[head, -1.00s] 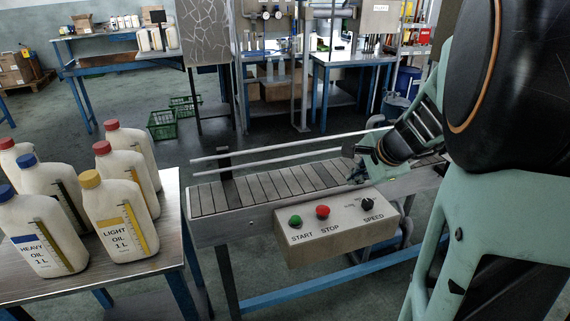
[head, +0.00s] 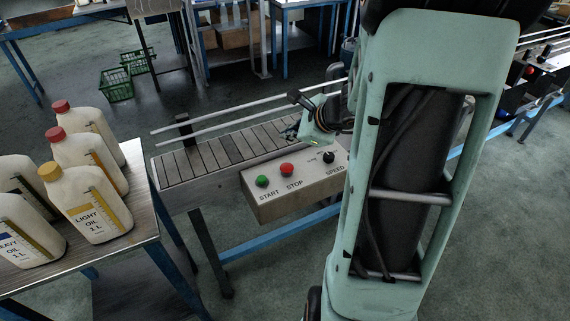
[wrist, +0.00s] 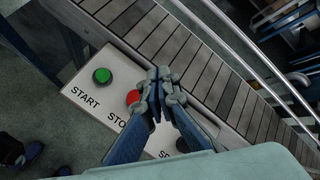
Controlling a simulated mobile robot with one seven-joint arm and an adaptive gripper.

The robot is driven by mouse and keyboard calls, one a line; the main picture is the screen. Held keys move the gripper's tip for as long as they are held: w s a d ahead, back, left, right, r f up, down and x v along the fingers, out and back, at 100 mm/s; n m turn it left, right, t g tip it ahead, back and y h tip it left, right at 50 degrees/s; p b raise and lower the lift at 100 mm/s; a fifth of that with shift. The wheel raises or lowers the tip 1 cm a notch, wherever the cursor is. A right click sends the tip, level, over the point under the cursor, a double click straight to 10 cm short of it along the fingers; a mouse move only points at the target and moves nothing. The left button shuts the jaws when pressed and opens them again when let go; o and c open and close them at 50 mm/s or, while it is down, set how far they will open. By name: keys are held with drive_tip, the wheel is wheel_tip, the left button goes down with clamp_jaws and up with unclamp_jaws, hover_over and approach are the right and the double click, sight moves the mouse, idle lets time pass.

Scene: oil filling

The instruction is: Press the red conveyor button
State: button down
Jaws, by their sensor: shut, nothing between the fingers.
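The red button (head: 287,170), labelled STOP, sits on the sloped control box (head: 262,207) at the conveyor's near side. The green START button (head: 262,181) is to its left and the black SPEED knob (head: 328,157) to its right. In the head view my gripper (head: 294,133) is above the conveyor belt, behind the box. In the wrist view my gripper (wrist: 160,75) is shut and empty, and its fingers partly cover the red button (wrist: 133,97). I cannot tell whether the fingers touch it; in the head view they look apart from it.
The slatted conveyor (head: 207,157) has two metal guide rails (head: 240,120) along its far side. A metal table (head: 140,205) at left holds several oil bottles (head: 88,204). Green crates (head: 117,86) stand on the floor behind.

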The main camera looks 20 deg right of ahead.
drive_tip(key=shift+f, duration=0.15)
drive_tip(key=b, duration=0.6)
hover_over(288, 168)
wheel_tip(288, 168, down, 7)
drive_tip(key=shift+r, duration=0.1)
drive_tip(key=shift+f+b, duration=0.8)
drive_tip(key=shift+f, duration=0.1)
idle(0.4)
drive_tip(key=shift+f+b, duration=0.4)
drive_tip(key=shift+b, duration=0.2)
drive_tip(key=shift+f+b, duration=0.55)
drive_tip(key=shift+b, duration=0.05)
idle(0.6)
drive_tip(key=shift+r, duration=0.1)
drive_tip(key=shift+r+p, duration=0.7)
drive_tip(key=shift+r, duration=0.2)
